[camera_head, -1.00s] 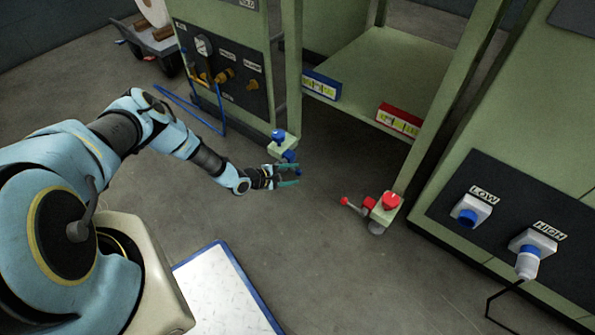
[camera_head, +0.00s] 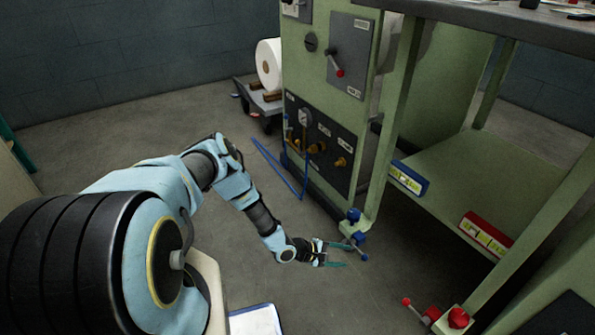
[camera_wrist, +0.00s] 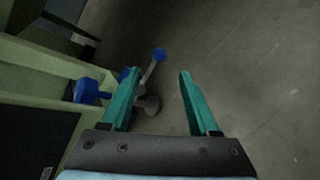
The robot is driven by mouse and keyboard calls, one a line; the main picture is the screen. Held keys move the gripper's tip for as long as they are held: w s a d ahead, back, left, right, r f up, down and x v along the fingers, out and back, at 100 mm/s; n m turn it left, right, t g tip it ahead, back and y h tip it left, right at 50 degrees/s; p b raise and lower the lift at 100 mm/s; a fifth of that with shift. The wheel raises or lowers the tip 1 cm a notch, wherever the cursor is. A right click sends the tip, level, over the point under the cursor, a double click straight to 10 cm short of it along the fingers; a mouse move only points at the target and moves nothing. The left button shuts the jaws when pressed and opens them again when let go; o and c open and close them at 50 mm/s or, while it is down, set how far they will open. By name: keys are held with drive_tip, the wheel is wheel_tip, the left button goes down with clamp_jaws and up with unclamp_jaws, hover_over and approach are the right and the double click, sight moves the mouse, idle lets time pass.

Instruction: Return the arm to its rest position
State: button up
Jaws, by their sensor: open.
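My gripper (camera_head: 338,254) is open and empty, low over the concrete floor at the foot of the green machine frame. In the head view its teal fingers are close to the blue-knobbed fitting (camera_head: 354,216) on the frame's foot. In the wrist view the two fingers (camera_wrist: 155,95) stand apart, with a lever ending in a blue ball (camera_wrist: 159,54) seen beyond and between them. I cannot tell whether a finger touches the lever. My arm (camera_head: 235,185) reaches from the left, bent downward.
A red-knobbed fitting (camera_head: 458,318) is at lower right. A control panel (camera_head: 320,145) with a blue hose (camera_head: 280,168) stands behind the arm. A cart with a white roll (camera_head: 269,65) is farther back.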

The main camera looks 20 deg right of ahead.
drive_tip(key=w+a+r+m+g+y, duration=0.15)
drive_tip(key=a+r, duration=0.25)
drive_tip(key=r, duration=0.4)
drive_tip(key=w+a+r+m+g+y, duration=0.1)
drive_tip(key=w+a+r+m+y, duration=0.15)
drive_tip(key=a+r, duration=0.45)
drive_tip(key=w+a+r+m+g+y, duration=0.1)
drive_tip(key=w+a+r+m, duration=0.15)
drive_tip(key=r, duration=0.75)
drive_tip(key=s+a+r+m+t+y, duration=0.1)
drive_tip(key=s+a+r+t+y, duration=0.25)
drive_tip(key=a+r, duration=0.85)
drive_tip(key=s+a+r+m+t+y, duration=0.15)
drive_tip(key=s+a+r+y, duration=0.25)
drive_tip(key=a+r, duration=0.9)
wheel_tip(320, 180, up, 27)
drive_tip(key=n+p, duration=0.1)
drive_tip(key=p, duration=2.5)
drive_tip(key=shift+w+f+t+p, duration=0.15)
drive_tip(key=shift+t+p, duration=0.15)
drive_tip(key=shift+t, duration=0.05)
